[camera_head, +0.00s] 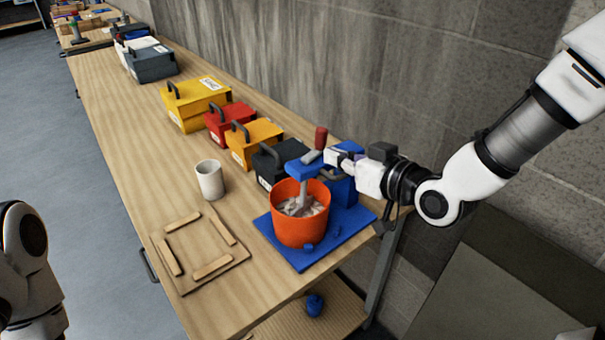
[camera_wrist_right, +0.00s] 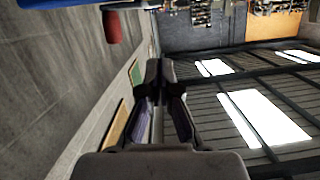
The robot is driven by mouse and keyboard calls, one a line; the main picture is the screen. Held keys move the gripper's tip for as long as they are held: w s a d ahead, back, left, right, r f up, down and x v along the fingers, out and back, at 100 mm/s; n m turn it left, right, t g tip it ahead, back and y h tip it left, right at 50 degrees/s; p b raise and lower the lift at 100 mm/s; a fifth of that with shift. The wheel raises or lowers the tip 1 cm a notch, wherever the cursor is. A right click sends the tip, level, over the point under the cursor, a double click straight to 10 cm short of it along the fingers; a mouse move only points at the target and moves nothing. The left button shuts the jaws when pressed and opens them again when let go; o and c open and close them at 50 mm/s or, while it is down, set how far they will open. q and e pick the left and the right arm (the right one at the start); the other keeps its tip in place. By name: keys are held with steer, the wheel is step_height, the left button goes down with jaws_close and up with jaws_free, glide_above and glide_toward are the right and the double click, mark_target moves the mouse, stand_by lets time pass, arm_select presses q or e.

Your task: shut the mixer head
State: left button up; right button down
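The mixer has a blue base plate (camera_head: 327,244), a blue column (camera_head: 343,190) and a blue head (camera_head: 303,171) with a red-handled lever (camera_head: 320,139) standing up from it. The head reaches over an orange bowl (camera_head: 300,225), and its grey beater points down into the pale contents. Whether the head is fully down, I cannot tell. My right gripper (camera_head: 333,157) is at the head, beside the lever, partly covering the column. In the right wrist view its fingertips (camera_wrist_right: 160,72) are together with nothing between them; the red handle (camera_wrist_right: 111,26) and blue head (camera_wrist_right: 62,12) lie upper left.
A white cup (camera_head: 209,180) and a wooden frame with strips (camera_head: 212,267) are left of the mixer. A black box (camera_head: 265,165) and several coloured boxes line the wall side of the table (camera_head: 125,125). A blue object (camera_head: 315,304) lies on the lower shelf.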

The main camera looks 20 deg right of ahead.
steer(key=p, duration=0.4)
glide_above(300, 170)
steer(key=shift+w+f, duration=0.25)
steer(key=shift+f, duration=0.7)
steer(key=f, duration=0.3)
steer(key=shift+s+f+p, duration=0.25)
steer(key=shift+f+p, duration=0.1)
steer(key=shift+f, duration=0.3)
